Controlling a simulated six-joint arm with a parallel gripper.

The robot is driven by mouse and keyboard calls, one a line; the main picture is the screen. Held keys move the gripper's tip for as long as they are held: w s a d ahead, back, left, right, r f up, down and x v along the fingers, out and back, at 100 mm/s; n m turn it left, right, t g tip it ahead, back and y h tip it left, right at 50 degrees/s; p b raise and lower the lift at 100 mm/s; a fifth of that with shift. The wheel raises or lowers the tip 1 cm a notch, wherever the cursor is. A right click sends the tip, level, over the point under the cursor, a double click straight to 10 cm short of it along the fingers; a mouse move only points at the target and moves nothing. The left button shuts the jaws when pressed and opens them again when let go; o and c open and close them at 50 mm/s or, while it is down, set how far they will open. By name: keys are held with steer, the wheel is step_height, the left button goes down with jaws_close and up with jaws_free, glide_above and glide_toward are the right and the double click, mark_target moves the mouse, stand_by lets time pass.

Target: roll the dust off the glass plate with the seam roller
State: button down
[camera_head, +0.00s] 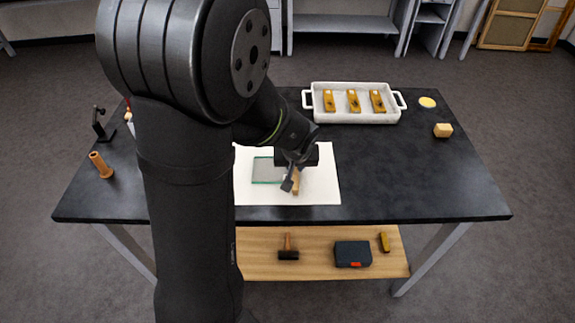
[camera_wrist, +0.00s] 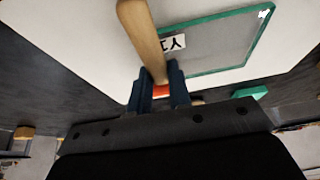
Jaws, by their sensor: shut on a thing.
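My gripper (camera_head: 291,180) is over the right side of a white sheet (camera_head: 320,190), and its jaws are shut on a wooden handle. I take this to be the seam roller (camera_head: 296,183); in the wrist view its handle (camera_wrist: 142,38) runs up from between the fingers (camera_wrist: 160,92), with an orange-red band at the grip. Its rolling end cannot be made out. The glass plate (camera_head: 266,172), clear with green edges, lies flat on the sheet just left of the gripper. The wrist view shows the plate (camera_wrist: 215,45) with a black-and-white label and a white mark near one corner.
A white tray (camera_head: 315,113) holding several yellow pieces stands at the back. A yellow disc (camera_head: 427,102) and tan block (camera_head: 443,130) are at the right. A wooden cylinder (camera_head: 101,165) and dark stand (camera_head: 103,127) are at the left. The table's front right is clear.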

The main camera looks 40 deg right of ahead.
steer(key=shift+r, duration=4.2)
steer(key=shift+w+a, duration=0.1)
